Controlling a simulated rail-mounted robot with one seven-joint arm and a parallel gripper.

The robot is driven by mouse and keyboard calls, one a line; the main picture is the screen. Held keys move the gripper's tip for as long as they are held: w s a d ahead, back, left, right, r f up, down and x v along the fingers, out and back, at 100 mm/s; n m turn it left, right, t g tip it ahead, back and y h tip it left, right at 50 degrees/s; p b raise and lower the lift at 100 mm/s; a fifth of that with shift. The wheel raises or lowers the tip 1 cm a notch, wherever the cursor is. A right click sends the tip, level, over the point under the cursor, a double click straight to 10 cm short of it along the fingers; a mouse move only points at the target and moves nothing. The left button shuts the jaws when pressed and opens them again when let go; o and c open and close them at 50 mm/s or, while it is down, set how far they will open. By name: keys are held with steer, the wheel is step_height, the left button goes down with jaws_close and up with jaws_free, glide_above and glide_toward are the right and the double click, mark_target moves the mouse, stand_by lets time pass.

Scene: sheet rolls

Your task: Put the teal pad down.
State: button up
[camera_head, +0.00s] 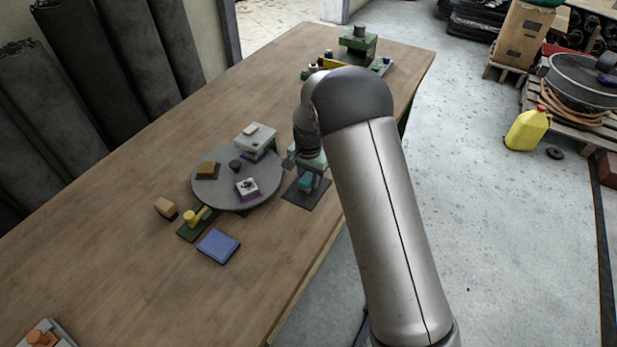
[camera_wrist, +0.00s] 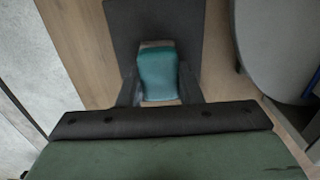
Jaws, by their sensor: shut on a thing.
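The teal pad (camera_wrist: 158,72) sits between the two fingers of my gripper (camera_wrist: 158,95) in the wrist view, and the fingers are shut on it. In the head view the teal pad (camera_head: 306,182) shows low under my gripper (camera_head: 307,172), over a dark flat mat (camera_head: 294,196) near the table's right edge. In the wrist view the dark mat (camera_wrist: 125,18) lies behind and around the pad. I cannot tell whether the pad touches the mat. My arm hides part of this area in the head view.
A round grey turntable (camera_head: 215,194) with several small items stands just left of my gripper. A blue pad (camera_head: 218,246), a green plate with a yellow knob (camera_head: 194,222) and a wooden block (camera_head: 165,208) lie nearer.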

mark_target(309, 176)
steer(key=shift+f, duration=0.2)
steer(key=shift+f, duration=0.15)
steer(key=o, duration=1.1)
steer(key=shift+o, duration=0.2)
step_height(309, 176, up, 12)
steer(key=s+d+r+n, duration=0.1)
steer(key=s+d+r, duration=0.3)
steer(key=s, duration=0.2)
steer(key=s+d+r+n, duration=0.1)
steer(key=s+d+r, duration=0.2)
steer(key=s+d, duration=0.25)
steer(key=s+d+n, duration=0.2)
steer(key=s+d, duration=0.1)
steer(key=s, duration=0.7)
steer(key=s+d+f+n, duration=0.1)
steer(key=s+d+n, duration=0.1)
steer(key=s, duration=0.9)
steer(key=shift+s+d+f+b, duration=0.2)
steer(key=shift+d+b, duration=0.25)
steer(key=shift+d, duration=0.05)
